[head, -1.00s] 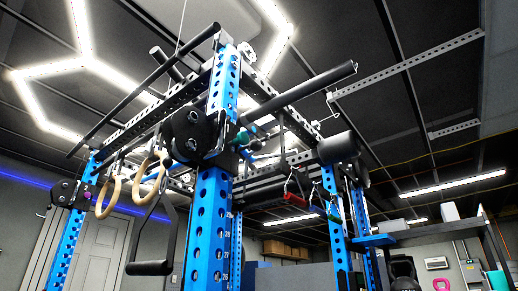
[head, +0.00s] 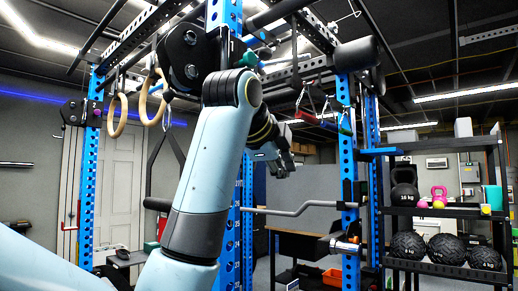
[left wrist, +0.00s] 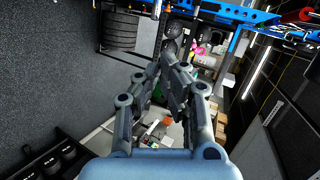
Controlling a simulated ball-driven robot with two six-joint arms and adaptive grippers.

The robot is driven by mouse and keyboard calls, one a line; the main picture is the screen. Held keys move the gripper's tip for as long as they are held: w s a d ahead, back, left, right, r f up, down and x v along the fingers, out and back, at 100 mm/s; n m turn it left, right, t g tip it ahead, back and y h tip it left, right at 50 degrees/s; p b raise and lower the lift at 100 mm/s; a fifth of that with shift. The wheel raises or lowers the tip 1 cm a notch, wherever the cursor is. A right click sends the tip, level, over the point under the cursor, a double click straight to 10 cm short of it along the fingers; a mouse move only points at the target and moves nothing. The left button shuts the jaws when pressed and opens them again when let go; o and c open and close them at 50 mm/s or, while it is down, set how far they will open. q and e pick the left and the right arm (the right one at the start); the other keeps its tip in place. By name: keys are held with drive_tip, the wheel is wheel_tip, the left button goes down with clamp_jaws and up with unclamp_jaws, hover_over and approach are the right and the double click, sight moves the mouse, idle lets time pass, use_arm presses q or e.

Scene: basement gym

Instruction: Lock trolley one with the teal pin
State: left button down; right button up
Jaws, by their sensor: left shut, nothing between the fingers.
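A teal pin knob (head: 250,59) shows on the right side of a black trolley (head: 187,52) on the nearest blue upright in the head view. A second black trolley (head: 73,111) with a purple knob (head: 97,113) is on the left upright. I see no numbers, so I cannot tell which is trolley one. My left gripper (head: 286,166) is below and right of the teal knob, apart from it; my forearm hides part of the upright. In the left wrist view the gripper (left wrist: 169,63) is shut with nothing in it.
Wooden rings (head: 117,116) hang left of the near upright. A red handle (head: 305,116) hangs right of it. A grey bent bar (head: 300,210) is below my gripper. A shelf with kettlebells (head: 404,180) and black balls (head: 445,249) stands at the right.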

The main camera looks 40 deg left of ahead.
sight(243, 63)
use_arm(q)
drive_tip(key=s+r+t+p, duration=0.15)
drive_tip(key=s+r, duration=0.25)
drive_tip(key=r, duration=0.5)
drive_tip(key=s+r+t+y+p, duration=0.1)
drive_tip(key=s+r+t, duration=0.15)
drive_tip(key=r, duration=0.55)
drive_tip(key=s+r+t+p, duration=0.1)
drive_tip(key=s+r, duration=0.4)
drive_tip(key=r, duration=0.4)
drive_tip(key=w+a+p, duration=0.5)
drive_tip(key=w, duration=0.5)
drive_tip(key=shift+w+a+m, duration=0.15)
drive_tip(key=shift+w+m, duration=0.05)
drive_tip(key=shift+m, duration=0.1)
drive_tip(key=shift+w, duration=0.1)
